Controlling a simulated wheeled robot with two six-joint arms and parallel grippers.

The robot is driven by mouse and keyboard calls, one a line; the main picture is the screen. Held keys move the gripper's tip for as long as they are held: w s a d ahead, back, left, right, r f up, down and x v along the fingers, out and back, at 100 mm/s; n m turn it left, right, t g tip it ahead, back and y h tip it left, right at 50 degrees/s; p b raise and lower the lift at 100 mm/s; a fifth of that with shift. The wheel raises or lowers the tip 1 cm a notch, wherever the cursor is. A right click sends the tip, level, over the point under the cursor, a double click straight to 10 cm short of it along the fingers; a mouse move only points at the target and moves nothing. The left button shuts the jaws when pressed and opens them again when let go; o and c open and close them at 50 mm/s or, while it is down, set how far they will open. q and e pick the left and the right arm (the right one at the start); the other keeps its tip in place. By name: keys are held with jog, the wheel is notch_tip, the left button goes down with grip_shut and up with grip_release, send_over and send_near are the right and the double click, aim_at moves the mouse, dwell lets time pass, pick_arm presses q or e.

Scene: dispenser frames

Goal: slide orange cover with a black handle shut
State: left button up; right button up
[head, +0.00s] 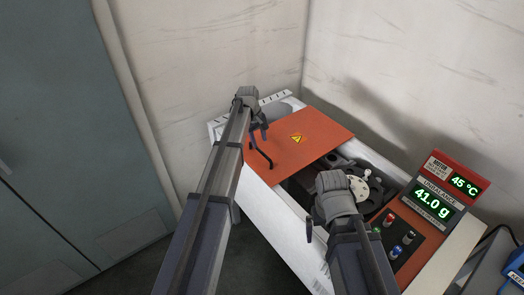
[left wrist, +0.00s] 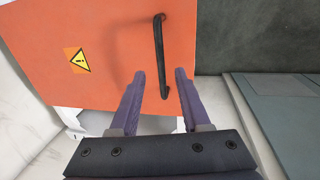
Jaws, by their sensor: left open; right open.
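The orange cover (head: 318,136) lies on top of the white machine, over its far-left part, and leaves the bay to its right uncovered. It carries a yellow warning triangle. Its black handle (head: 262,153) is a bent bar near the cover's left edge; it also shows in the left wrist view (left wrist: 158,50). My left gripper (head: 259,131) is open at the handle. In the left wrist view its two fingers (left wrist: 160,78) stand on either side of the handle's lower end, with gaps visible. My right gripper (head: 314,220) is open and empty over the machine's front side; its fingers are partly hidden.
The uncovered bay holds a grey round disc (head: 360,188) and dark machinery. Right of it are an orange button panel (head: 398,240) and a display (head: 434,203) reading 41.0 g and 45 °C. Walls stand close behind. A blue device (head: 514,265) is at the far right.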

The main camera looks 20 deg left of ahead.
aim_at(262, 152)
pick_arm(q)
jog(key=f+b, duration=0.4)
jog(key=w+d+f+b, duration=0.1)
jog(key=f+b, duration=0.1)
jog(key=shift+f, duration=0.3)
jog(key=shift+r, duration=0.1)
jog(key=shift+c, duration=0.4)
jog(key=shift+a, duration=0.1)
grip_shut()
dwell(0.6)
